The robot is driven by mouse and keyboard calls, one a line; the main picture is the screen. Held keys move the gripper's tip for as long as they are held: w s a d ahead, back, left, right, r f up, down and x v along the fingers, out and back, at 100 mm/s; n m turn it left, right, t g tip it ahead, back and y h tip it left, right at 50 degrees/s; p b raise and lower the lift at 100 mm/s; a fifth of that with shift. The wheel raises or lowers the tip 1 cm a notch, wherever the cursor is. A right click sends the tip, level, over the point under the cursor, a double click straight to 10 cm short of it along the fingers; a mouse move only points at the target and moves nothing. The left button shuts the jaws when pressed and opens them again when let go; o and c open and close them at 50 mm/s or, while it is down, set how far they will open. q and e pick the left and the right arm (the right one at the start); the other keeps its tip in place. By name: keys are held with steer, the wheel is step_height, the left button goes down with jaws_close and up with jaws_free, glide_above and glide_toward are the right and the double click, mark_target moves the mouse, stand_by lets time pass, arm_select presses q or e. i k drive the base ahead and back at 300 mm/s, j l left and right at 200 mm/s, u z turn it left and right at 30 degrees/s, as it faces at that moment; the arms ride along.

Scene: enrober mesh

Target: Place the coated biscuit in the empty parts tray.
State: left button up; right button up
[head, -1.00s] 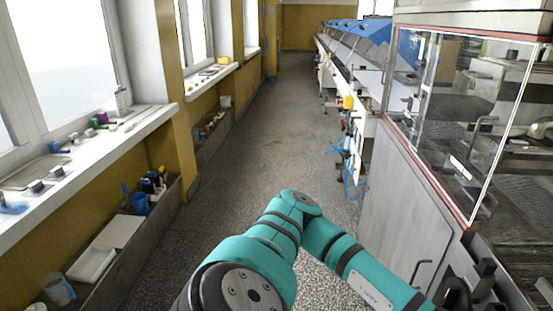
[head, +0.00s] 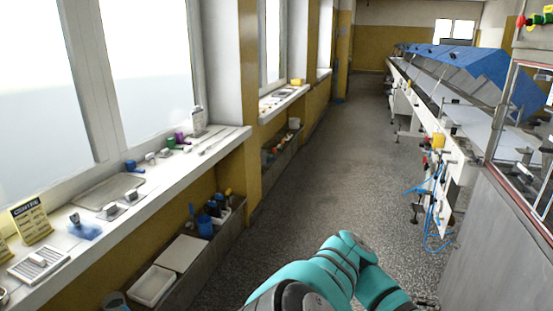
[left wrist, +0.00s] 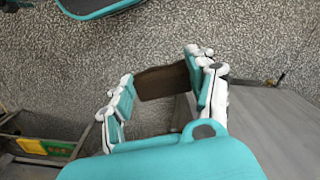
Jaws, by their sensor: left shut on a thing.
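The coated biscuit (left wrist: 160,85) is a dark brown flat piece in the left wrist view. My left gripper (left wrist: 158,74) is shut on it, with a finger at each end, and holds it above the speckled floor. In the head view my left arm crosses the bottom, but its gripper and the biscuit are out of sight. A shallow grey tray (head: 108,191) lies empty on the windowsill at left; it looks like the parts tray. My right gripper is not in view.
The windowsill (head: 165,190) also holds a slatted rack (head: 40,262), a yellow sign (head: 31,221), a blue cloth (head: 85,230) and small coloured items. Below it, a trough holds a white tray (head: 152,286) and a blue cup (head: 205,226). The aisle floor (head: 320,180) is clear.

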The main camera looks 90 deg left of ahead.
mark_target(103, 199)
steer(key=k+j+u, duration=0.1)
steer(key=j+u, duration=0.35)
steer(key=j, duration=0.6)
steer(key=j+u, duration=0.45)
steer(key=j, duration=0.6)
steer(key=u, duration=2.4)
steer(key=l, duration=0.1)
